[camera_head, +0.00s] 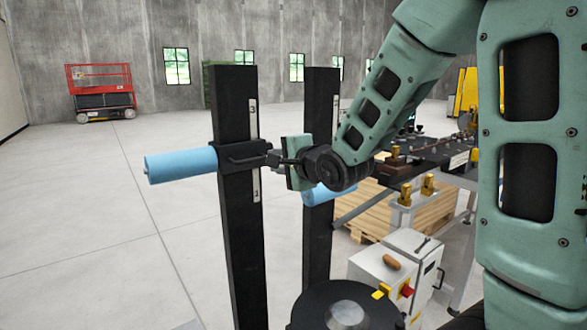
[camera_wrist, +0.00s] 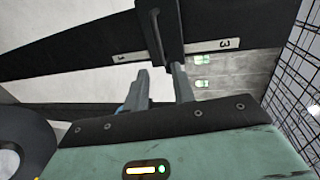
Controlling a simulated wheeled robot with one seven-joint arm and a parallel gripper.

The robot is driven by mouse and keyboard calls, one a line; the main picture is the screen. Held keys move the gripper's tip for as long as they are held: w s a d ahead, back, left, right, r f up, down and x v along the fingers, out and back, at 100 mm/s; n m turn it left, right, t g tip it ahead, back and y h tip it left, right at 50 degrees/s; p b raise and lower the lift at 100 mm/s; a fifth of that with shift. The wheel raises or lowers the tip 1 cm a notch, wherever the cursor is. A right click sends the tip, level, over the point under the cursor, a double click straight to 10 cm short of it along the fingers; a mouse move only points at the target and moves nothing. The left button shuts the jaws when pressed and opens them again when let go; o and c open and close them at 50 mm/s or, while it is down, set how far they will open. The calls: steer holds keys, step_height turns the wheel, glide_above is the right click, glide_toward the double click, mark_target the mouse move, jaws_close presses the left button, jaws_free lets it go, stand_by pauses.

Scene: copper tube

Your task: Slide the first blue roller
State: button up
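The nearer blue roller (camera_head: 182,165) sticks out level to the left from a black bracket (camera_head: 240,156) on the nearer black post (camera_head: 240,240). A second blue roller (camera_head: 322,194), partly hidden by my arm, is at the farther black post (camera_head: 318,105). My gripper (camera_head: 279,158) is at the right side of the nearer bracket. In the wrist view its two fingers (camera_wrist: 161,68) stand apart, with the dark lever of the bracket (camera_wrist: 153,25) reaching toward the gap between them. Whether they touch the lever is unclear. The nearer roller is not clearly visible there.
A white scale strip (camera_head: 255,183) marked 1 and 3 runs up the nearer post. A white control box (camera_head: 380,272) and a workbench (camera_head: 440,155) stand to the right, by a wooden pallet (camera_head: 375,215). A red lift (camera_head: 100,95) is far back left. The left floor is clear.

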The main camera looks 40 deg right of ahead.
steer(key=b+v, duration=0.2)
steer(key=v, duration=0.4)
steer(key=shift+b, duration=0.35)
steer(key=s+a+f+n+g+y, duration=0.1)
steer(key=s+a+f+n+g, duration=0.3)
steer(key=a+f+n, duration=0.3)
steer(key=s+a+f+n+g+y, duration=0.1)
steer(key=s+a+f+n+g, duration=0.4)
steer(key=a, duration=0.4)
steer(key=s+a+f+n+g, duration=0.3)
steer(key=s+a+n, duration=0.1)
steer(key=s+n, duration=0.3)
steer(key=s+a+f+n+g+h, duration=0.1)
steer(key=s+a+f+n+g, duration=0.2)
steer(key=s+n, duration=0.3)
steer(key=s, duration=0.3)
steer(key=shift+s+a+f+n+g, duration=0.3)
steer(key=shift+a+n, duration=0.1)
